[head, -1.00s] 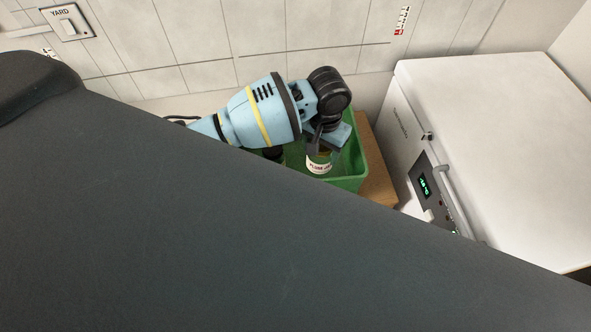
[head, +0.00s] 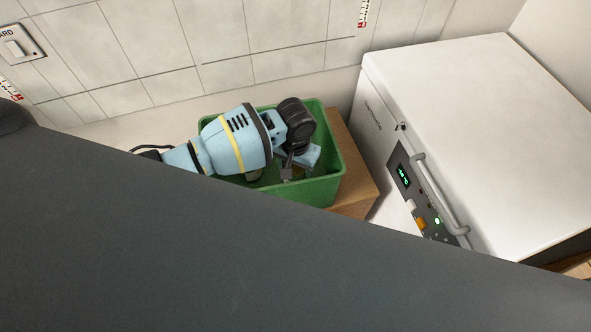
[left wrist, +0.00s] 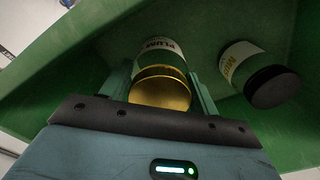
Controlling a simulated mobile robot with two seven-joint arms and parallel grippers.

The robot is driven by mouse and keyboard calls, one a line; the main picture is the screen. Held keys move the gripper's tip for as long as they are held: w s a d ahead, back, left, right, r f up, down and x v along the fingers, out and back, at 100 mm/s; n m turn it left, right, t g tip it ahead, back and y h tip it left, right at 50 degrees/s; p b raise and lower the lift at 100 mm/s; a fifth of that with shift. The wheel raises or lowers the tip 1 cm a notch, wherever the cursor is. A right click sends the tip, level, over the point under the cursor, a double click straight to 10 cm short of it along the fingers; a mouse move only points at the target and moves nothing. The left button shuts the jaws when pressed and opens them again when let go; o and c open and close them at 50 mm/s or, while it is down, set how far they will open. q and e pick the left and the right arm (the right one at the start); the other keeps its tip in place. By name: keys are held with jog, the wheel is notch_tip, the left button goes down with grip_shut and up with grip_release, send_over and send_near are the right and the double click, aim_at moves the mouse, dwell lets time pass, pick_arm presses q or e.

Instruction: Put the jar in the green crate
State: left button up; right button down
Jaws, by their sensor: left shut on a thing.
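The green crate (head: 318,190) stands on a wooden surface by the wall. My left gripper (head: 287,172) reaches down inside it. In the left wrist view the gripper (left wrist: 160,84) is shut on the jar (left wrist: 161,62), which has a gold lid and a white label reading "PLUM". The jar is inside the crate, between its walls; I cannot tell whether it touches the floor. In the head view the jar is hidden by the gripper and crate wall. My right gripper is not in view.
A second jar with a black lid (left wrist: 272,87) is in the crate, right of the held jar in the wrist view, with a gap between. A white chest freezer (head: 480,120) stands right of the crate. The tiled wall (head: 140,60) is behind. A dark surface hides the lower foreground.

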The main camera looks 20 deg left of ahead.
pick_arm(q)
jog(key=shift+f, duration=0.95)
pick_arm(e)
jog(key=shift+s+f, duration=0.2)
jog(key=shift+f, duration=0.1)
pick_arm(q)
jog(key=shift+f, duration=0.15)
jog(key=o, duration=1.1)
notch_tip(320, 180, up, 12)
jog(key=shift+r+p, duration=0.1)
jog(key=shift+p, duration=0.8)
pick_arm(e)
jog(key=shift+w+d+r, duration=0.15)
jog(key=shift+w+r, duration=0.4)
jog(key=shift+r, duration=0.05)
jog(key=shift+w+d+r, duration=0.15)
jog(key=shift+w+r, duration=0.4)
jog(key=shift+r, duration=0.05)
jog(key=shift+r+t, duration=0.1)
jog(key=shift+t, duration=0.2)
